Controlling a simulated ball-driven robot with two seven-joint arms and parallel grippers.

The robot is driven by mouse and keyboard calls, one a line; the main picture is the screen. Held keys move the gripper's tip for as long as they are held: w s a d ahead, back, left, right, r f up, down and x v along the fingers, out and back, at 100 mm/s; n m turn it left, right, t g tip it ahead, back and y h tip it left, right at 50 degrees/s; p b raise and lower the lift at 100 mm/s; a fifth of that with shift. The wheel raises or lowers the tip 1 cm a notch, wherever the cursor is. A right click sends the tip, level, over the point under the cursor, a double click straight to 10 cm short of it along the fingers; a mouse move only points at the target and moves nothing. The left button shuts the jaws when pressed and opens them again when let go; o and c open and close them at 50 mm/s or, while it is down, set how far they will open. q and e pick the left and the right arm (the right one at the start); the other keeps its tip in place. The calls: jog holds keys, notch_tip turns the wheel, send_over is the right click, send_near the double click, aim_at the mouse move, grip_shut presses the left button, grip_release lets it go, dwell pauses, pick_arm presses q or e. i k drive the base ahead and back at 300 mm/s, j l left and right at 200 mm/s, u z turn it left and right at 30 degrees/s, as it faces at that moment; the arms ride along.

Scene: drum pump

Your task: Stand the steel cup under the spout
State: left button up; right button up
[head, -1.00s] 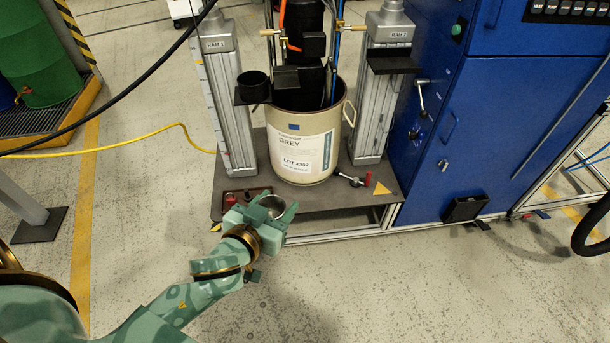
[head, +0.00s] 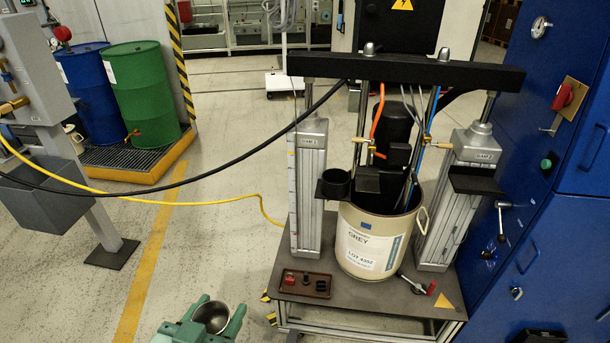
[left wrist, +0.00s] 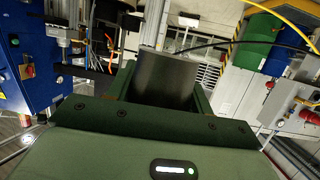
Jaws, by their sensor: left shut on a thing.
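My left gripper (head: 211,322) is shut on the steel cup (head: 211,316), at the bottom edge of the head view. The cup is round and open-topped, and its mouth faces up towards the head camera. In the left wrist view the cup (left wrist: 165,80) is a dark grey cylinder between the fingers. It is held in front of the pump stand, clear of it. A brass-coloured fitting (head: 14,105) on a grey cabinet shows at the far left. I cannot tell for sure which part is the spout. My right gripper is not in view.
A cream pail (head: 370,240) stands between two ram columns on the grey platform (head: 345,295). A black cup-shaped holder (head: 334,186) juts from the left column. Yellow (head: 170,201) and black hoses cross the left side. A grey box (head: 50,205) sits below the cabinet. Floor between is clear.

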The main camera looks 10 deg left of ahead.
aim_at(368, 184)
jog(key=i+l+u, duration=0.55)
jog(key=l, duration=0.2)
jog(key=i+l+u, duration=0.1)
jog(key=l+u, duration=0.2)
jog(key=l, duration=0.1)
